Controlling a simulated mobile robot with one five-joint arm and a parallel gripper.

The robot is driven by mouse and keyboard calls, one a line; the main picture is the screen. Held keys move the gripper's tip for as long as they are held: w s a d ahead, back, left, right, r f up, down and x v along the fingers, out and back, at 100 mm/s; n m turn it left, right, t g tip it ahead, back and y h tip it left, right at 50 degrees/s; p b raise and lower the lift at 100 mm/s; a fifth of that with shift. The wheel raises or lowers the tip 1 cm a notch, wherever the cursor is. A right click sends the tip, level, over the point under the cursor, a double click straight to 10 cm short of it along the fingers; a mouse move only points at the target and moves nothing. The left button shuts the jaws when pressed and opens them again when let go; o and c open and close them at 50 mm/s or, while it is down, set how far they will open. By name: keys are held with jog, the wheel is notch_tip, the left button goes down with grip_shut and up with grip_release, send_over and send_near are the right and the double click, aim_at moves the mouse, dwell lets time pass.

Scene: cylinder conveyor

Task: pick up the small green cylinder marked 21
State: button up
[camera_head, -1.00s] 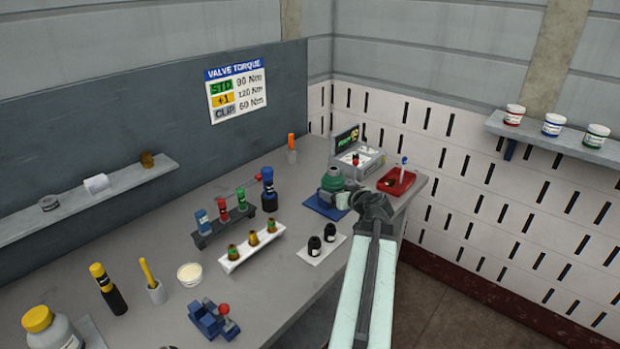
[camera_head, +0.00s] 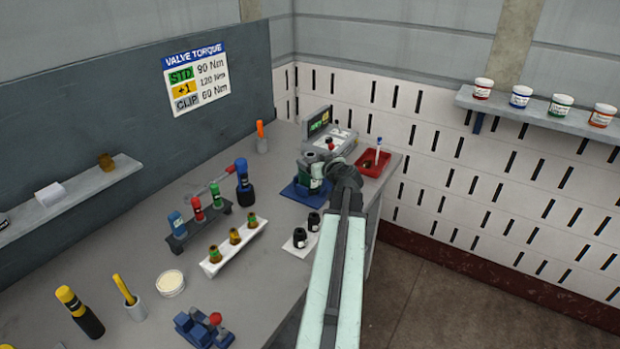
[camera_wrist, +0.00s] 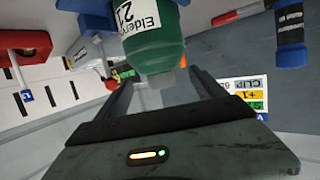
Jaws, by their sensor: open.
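The green cylinder (camera_wrist: 165,45) shows large in the wrist view, with a white label reading 21 and part of a name. In the head view it (camera_head: 312,160) is at the back of the bench by a blue base (camera_head: 303,195), partly hidden by my arm. My gripper (camera_wrist: 158,90) is open, with one finger on each side of the cylinder's near end. I cannot tell whether either finger touches it.
A red tray (camera_head: 374,161) and a grey device (camera_head: 318,140) stand close behind.

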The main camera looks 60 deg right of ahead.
jog(key=x, duration=0.3)
jog(key=shift+w+d+f+b, duration=0.15)
jog(key=shift+w+b, duration=0.1)
jog(key=shift+b, duration=0.15)
jog(key=shift+s, duration=0.1)
jog(key=shift+c, duration=0.7)
grip_shut()
